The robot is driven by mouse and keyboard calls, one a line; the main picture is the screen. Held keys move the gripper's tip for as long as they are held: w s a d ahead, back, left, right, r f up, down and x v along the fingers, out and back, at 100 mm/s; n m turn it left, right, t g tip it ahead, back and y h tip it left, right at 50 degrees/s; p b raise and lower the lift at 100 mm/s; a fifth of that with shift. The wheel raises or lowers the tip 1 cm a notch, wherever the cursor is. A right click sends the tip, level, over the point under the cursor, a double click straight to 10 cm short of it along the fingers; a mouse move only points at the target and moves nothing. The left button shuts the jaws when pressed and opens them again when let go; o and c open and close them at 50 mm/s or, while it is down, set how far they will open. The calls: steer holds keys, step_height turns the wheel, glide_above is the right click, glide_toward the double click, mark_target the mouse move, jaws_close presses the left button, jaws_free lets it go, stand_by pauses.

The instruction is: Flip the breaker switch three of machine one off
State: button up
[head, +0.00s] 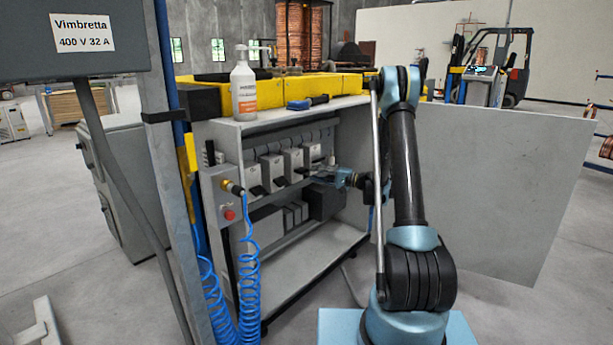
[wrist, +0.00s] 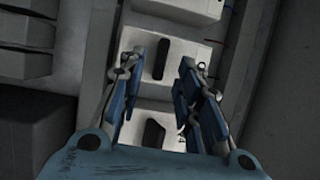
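A row of grey-white breaker boxes (head: 272,168) with black switch handles hangs inside the open cabinet. My gripper (head: 320,174) reaches in from the right at the row's right end. In the wrist view my gripper (wrist: 162,62) is open and empty. Its two blue-padded fingers stand either side of a breaker (wrist: 178,44) with a black upright handle. A second breaker with a black handle (wrist: 154,134) lies nearer, between the finger bases. A small mark beside it looks like a 4, but is hard to read. I cannot tell contact with either handle.
The cabinet top holds a white bottle (head: 244,88) and a blue-and-black tool (head: 308,102). An open cabinet door (head: 490,190) stands right of my arm. A red button (head: 229,214) and blue coiled hoses (head: 249,280) are at the cabinet's left. Dark boxes (head: 327,201) sit below the breakers.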

mark_target(306, 172)
steer(key=shift+x, duration=2.45)
steer(key=shift+c, duration=0.6)
